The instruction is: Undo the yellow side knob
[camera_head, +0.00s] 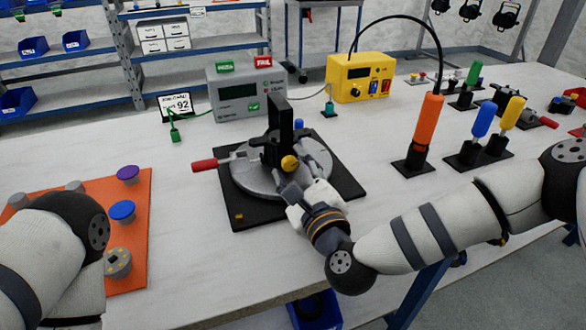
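The yellow side knob (290,163) sits on the near side of a dark fixture with a black upright plate (279,117). The fixture stands on a round grey disc (240,178) over a black base plate (252,217). A red handle (205,165) sticks out to the left. My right gripper (287,180) reaches in from the lower right, with its fingertips just below the yellow knob. Whether they touch it, and how far the fingers are apart, I cannot tell. My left arm shows at the lower left, but its gripper is not in view.
An orange mat (135,256) with several knobs lies at the left. A grey meter box (238,92) and a yellow supply box (360,77) stand behind. An orange-handled tool (428,122) and blue and yellow tools stand at the right. The table is clear between mat and fixture.

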